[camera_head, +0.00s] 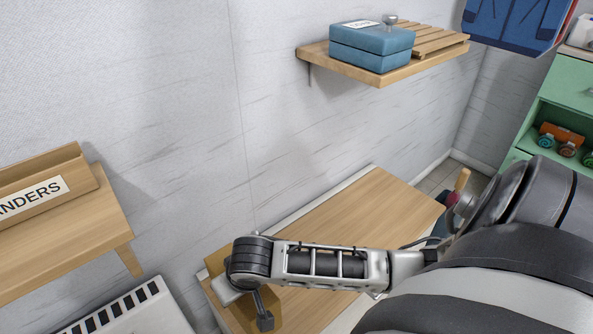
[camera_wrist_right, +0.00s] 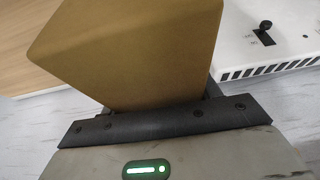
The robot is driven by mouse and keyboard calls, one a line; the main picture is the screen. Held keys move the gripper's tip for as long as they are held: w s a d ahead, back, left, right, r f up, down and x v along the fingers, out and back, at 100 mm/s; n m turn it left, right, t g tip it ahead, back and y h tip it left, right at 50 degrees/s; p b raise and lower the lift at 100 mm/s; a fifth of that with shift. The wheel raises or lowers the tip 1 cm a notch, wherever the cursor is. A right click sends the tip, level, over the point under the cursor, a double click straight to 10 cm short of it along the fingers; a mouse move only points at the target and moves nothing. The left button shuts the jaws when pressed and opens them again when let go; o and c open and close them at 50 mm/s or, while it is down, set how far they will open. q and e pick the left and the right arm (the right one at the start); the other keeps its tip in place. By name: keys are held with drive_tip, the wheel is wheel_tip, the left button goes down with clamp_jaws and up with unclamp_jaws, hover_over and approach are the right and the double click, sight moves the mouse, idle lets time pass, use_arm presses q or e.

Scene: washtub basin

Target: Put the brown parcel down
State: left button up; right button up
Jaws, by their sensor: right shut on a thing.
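The brown parcel (camera_wrist_right: 125,50) is a plain box that fills the upper middle of the right wrist view, directly in front of my right gripper (camera_wrist_right: 160,118). In the head view the parcel (camera_head: 272,312) shows only in part, behind my right wrist, over the left end of a wooden worktop (camera_head: 350,220). My right gripper (camera_head: 258,304) is shut on the parcel. Its fingertips are hidden by the parcel in the wrist view. I cannot tell whether the parcel touches the worktop. My left gripper is not in view.
A white slotted unit (camera_head: 130,312) stands just left of the worktop. A wooden shelf (camera_head: 100,225) with a name label is at the left. A wall shelf (camera_head: 380,80) holds a blue box (camera_head: 370,48). The worktop's far middle is bare. A green cabinet (camera_head: 567,95) is at right.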

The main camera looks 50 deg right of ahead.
drive_tip(key=d+f+b, duration=0.1)
drive_tip(key=d+f, duration=0.2)
drive_tip(key=d, duration=0.1)
drive_tip(key=w+d+f+b, duration=0.1)
drive_tip(key=d+f, duration=0.3)
drive_tip(key=d+f+b, duration=0.2)
drive_tip(key=d+f, duration=0.2)
drive_tip(key=shift+w+d+f, duration=0.15)
drive_tip(key=shift+w, duration=0.15)
drive_tip(key=shift+f, duration=0.6)
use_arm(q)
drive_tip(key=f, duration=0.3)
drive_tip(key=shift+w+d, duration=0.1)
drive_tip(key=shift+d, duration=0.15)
use_arm(e)
drive_tip(key=o, duration=1.3)
drive_tip(key=shift+c, duration=0.2)
